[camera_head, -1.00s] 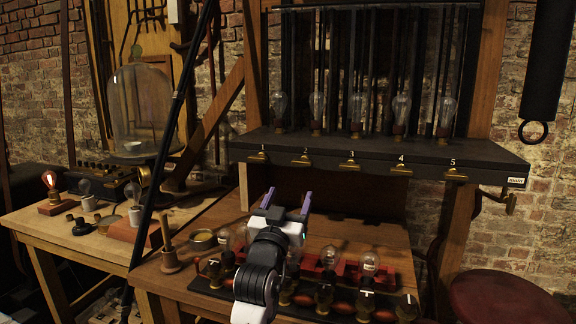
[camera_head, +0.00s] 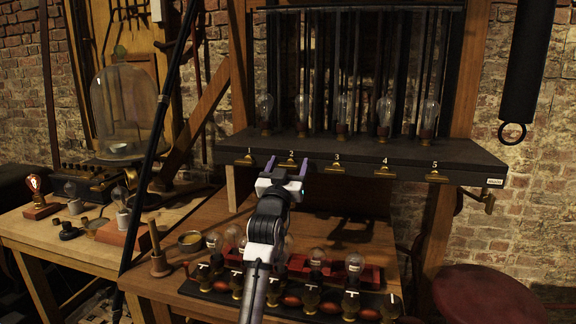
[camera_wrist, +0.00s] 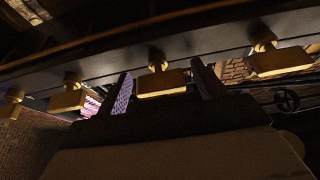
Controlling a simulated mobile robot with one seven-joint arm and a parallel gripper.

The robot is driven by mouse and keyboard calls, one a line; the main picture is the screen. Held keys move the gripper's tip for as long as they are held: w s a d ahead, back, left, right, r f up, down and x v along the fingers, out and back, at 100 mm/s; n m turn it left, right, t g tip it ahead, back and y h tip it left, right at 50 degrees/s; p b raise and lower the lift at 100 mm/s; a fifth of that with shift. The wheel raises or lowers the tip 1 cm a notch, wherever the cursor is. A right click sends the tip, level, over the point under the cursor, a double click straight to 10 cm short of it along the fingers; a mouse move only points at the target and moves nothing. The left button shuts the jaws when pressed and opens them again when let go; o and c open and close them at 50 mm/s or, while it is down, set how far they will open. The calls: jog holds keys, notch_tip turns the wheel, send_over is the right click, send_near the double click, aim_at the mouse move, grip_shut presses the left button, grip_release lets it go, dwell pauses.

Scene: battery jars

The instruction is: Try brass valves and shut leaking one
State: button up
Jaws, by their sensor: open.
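A row of brass valves numbered 1 to 5 hangs along the front edge of a dark shelf: valve 1 (camera_head: 244,160), valve 2 (camera_head: 288,164), valve 3 (camera_head: 335,168), valve 4 (camera_head: 384,173) and valve 5 (camera_head: 436,178). My gripper (camera_head: 287,161) is open and points up at valve 2. In the wrist view one brass valve (camera_wrist: 160,84) shows between the two open fingers (camera_wrist: 166,90), with other valves to both sides. I cannot tell whether the fingers touch it.
Below, a sloped wooden desk (camera_head: 190,285) carries bulbs and a black strip of brass-and-red fittings (camera_head: 310,298). A side bench (camera_head: 60,246) at left holds a lit bulb (camera_head: 35,186) and a glass bell jar (camera_head: 124,110). A red stool (camera_head: 485,295) stands at right.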

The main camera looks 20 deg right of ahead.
jog(key=c, duration=1)
